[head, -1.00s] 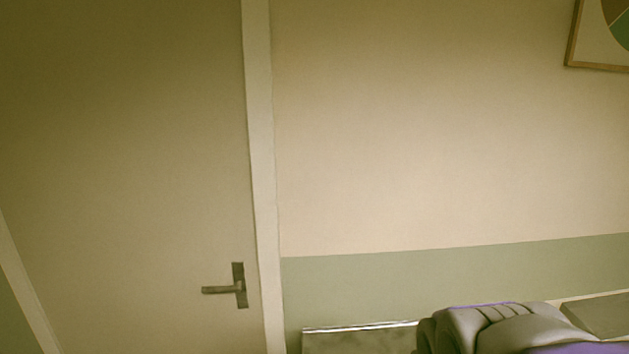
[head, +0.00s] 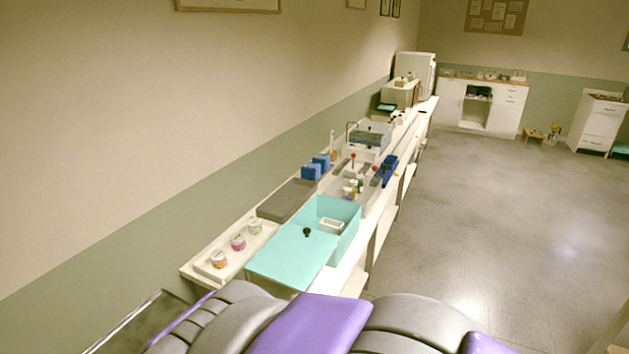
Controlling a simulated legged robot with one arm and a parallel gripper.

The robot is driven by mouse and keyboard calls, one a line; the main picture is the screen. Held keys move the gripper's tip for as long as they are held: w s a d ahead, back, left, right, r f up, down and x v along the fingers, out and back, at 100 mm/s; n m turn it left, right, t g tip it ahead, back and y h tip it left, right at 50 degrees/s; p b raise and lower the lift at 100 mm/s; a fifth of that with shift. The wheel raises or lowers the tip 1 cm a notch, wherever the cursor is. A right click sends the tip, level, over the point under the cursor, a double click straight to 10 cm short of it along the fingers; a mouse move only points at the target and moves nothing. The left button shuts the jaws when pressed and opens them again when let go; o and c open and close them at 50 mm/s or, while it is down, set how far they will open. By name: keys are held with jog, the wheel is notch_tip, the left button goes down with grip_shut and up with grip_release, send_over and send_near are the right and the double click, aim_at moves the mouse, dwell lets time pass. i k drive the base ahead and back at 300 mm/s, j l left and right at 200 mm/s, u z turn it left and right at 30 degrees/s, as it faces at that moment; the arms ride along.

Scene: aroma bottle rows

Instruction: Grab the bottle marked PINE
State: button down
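No bottle marked PINE can be made out. Three small jars stand in a row on a pale tray (head: 205,264) at the near left end of a long bench. One is orange and white (head: 218,259), one is magenta and white (head: 238,242), and one is pale with a white top (head: 255,227). Any marks on them are too small to read. Several tiny bottle-like items stand far off on a white cabinet (head: 511,101), also unreadable. My gripper is not in view; only grey and purple parts of my own body show at the bottom.
The long bench runs along the left wall. It carries a turquoise box (head: 290,255) with a black knob, a grey slab (head: 287,202), blue blocks (head: 316,167) and a white appliance (head: 416,72). The grey floor (head: 480,210) to the right is open. A drawer unit (head: 597,122) stands far right.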

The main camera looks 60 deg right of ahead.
aim_at(359, 176)
jog(key=z, duration=2.15)
jog(key=i+l, duration=0.55)
jog(key=i, duration=0.2)
jog(key=i+l, duration=0.55)
jog(key=i, duration=0.2)
jog(key=i+l+u, duration=0.1)
jog(key=i+l, duration=0.45)
jog(key=i, duration=0.25)
jog(key=i+l, duration=0.6)
jog(key=i+u, duration=0.05)
jog(key=i, duration=0.05)
